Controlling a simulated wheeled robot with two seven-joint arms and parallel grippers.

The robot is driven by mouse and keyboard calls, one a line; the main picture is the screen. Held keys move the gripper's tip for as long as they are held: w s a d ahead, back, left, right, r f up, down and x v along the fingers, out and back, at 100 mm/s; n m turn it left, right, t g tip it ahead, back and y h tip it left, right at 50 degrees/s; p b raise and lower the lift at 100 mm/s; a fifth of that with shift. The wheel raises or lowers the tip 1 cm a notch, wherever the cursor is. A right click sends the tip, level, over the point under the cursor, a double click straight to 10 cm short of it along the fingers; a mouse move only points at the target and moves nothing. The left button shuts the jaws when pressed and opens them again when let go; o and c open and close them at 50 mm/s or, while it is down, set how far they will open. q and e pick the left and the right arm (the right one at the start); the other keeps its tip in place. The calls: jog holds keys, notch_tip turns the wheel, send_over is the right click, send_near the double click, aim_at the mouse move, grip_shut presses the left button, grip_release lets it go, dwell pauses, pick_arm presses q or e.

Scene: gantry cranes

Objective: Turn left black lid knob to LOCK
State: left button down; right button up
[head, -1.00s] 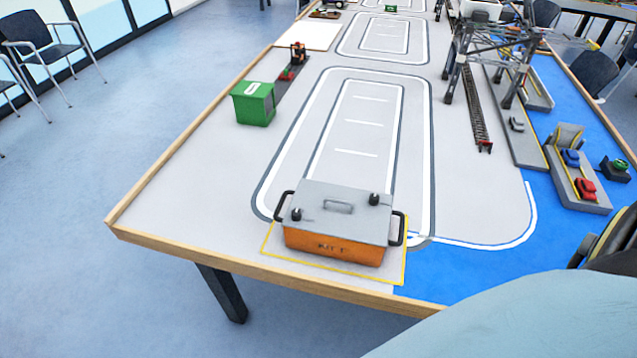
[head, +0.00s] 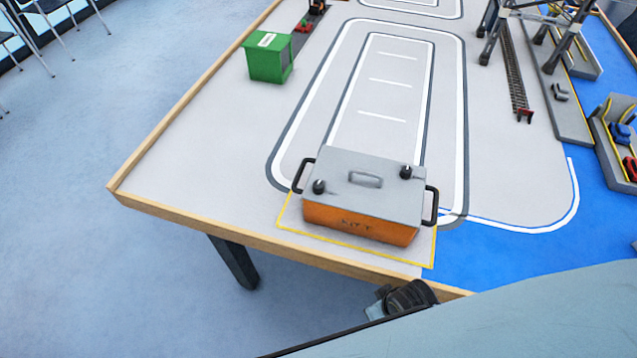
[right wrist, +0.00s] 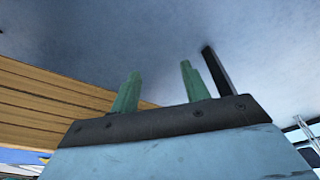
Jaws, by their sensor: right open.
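An orange box with a grey lid (head: 385,200) stands inside a yellow outline near the table's front edge. The left black lid knob (head: 319,187) sits at the lid's front left corner; its LOCK marking is too small to read. A second black knob (head: 406,171) sits at the lid's right side. My right gripper shows in the right wrist view (right wrist: 160,90), its two green fingers apart with nothing between them, away from the box. My left gripper is not visible in the head view.
The table (head: 190,165) has a raised wooden rim. A green container (head: 268,65) stands behind the box to the left. Gantry crane legs, a rail track (head: 515,75) and small cars are at the right. The grey surface left of the box is clear.

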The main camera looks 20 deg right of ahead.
notch_tip(320, 180, up, 8)
jog(key=w+b, duration=0.1)
jog(key=w, duration=0.1)
jog(key=w+a+r+n+y, duration=0.3)
jog(key=w+a+r+n, duration=0.45)
jog(key=w+a, duration=0.25)
jog(key=n+g+h+b, duration=0.2)
jog(key=n+g+h, duration=0.1)
jog(key=n, duration=2)
send_near(318, 184)
notch_tip(318, 184, down, 8)
jog(key=shift+s+f+b, duration=0.15)
jog(key=shift+f+b, duration=0.1)
jog(key=shift+b, duration=0.35)
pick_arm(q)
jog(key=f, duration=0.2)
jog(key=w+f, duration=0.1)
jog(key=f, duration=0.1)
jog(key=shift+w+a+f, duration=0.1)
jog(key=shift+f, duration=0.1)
